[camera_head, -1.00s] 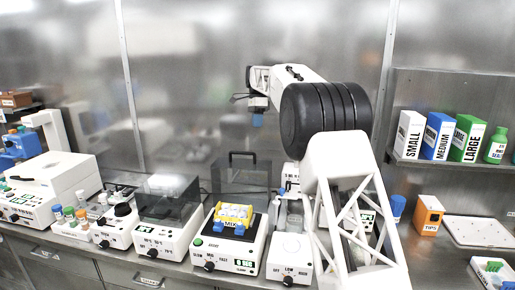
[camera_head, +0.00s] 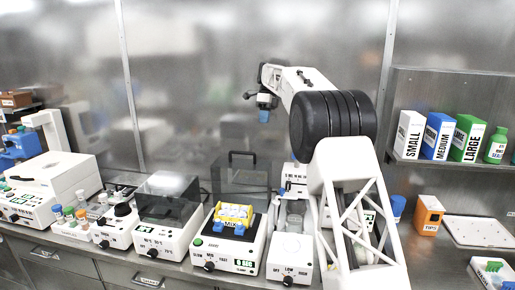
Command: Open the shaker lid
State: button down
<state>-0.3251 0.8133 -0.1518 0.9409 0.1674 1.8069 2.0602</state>
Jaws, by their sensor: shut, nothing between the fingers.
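A white bench device marked MIX, seemingly the shaker (camera_head: 233,252), stands at the front middle of the bench. It holds a yellow and blue rack (camera_head: 234,219). A dark see-through lid (camera_head: 240,176) with a black handle stands upright at its back, raised off the rack. My gripper (camera_head: 264,117) is in the air above and slightly right of this lid, apart from it. Its blue fingertips point down and are shut with nothing between them. The finger gap is too small to see clearly.
Left of the shaker is a white device with a smoky cover (camera_head: 168,201) lowered over it. A white device with a knob (camera_head: 290,257) stands close on the right. Boxes (camera_head: 437,136) fill the right shelf. The air around my gripper is clear.

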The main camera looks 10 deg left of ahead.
jog(key=shift+f, duration=0.15)
send_over(257, 161)
jog(key=shift+w+f, duration=0.1)
jog(key=shift+f, duration=4.8)
jog(key=shift+s, duration=0.2)
jog(key=shift+s+r+t, duration=0.25)
jog(key=shift+s+t, duration=0.1)
jog(key=shift+s, duration=0.25)
jog(key=shift+s+r+t, duration=0.2)
jog(key=shift+s+t, duration=0.15)
jog(key=shift+s, duration=0.2)
jog(key=shift+s+r+t, duration=0.15)
jog(key=shift+s+t, duration=0.25)
jog(key=shift+s, duration=0.75)
jog(key=shift+w+d, duration=0.1)
jog(key=shift+w, duration=0.05)
